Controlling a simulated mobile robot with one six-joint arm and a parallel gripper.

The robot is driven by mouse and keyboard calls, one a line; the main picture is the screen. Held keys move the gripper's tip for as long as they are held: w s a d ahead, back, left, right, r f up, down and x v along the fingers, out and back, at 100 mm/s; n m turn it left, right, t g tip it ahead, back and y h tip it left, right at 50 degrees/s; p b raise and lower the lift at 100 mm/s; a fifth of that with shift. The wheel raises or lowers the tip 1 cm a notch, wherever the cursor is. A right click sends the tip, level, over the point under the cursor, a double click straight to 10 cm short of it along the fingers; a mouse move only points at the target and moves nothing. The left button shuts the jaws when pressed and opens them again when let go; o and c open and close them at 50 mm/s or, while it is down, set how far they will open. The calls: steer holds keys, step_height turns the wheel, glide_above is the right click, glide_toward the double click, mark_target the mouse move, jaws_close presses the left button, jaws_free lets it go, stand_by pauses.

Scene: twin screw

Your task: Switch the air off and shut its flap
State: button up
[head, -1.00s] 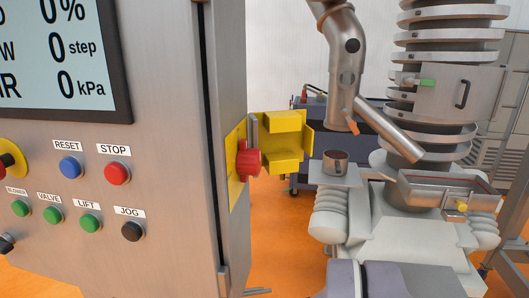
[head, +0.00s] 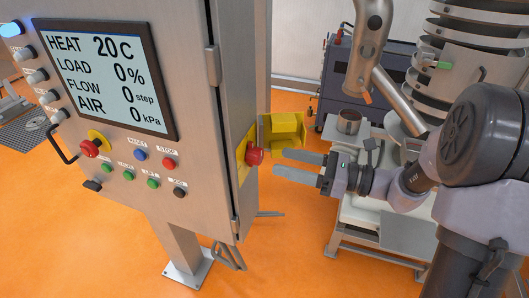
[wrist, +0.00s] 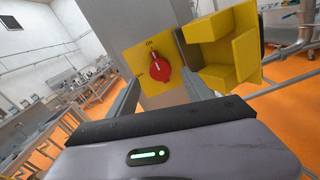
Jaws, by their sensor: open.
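The red rotary knob (head: 254,156) sits on a yellow plate (head: 242,164) on the right side wall of the grey cabinet. In the wrist view the knob (wrist: 160,73) has its pale mark toward the top label, which seems to read ON; a second label at its left is too small to read. The yellow box-shaped flap (head: 284,131) stands swung open, to the right of the knob in the wrist view (wrist: 243,57). My gripper (head: 277,161) is open and empty, its fingertips just right of the knob in the head view and pointing at it.
The cabinet screen (head: 105,75) shows AIR 0 kPa. The cabinet front carries several buttons and a red emergency knob (head: 90,148). The machine with a small metal cup (head: 349,121) and a slanted pipe (head: 400,103) stands behind my arm. Orange floor lies open below the knob.

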mark_target(262, 156)
steer(key=x, duration=0.6)
steer(key=shift+a, duration=0.2)
steer(key=shift+c, duration=0.2)
jaws_close()
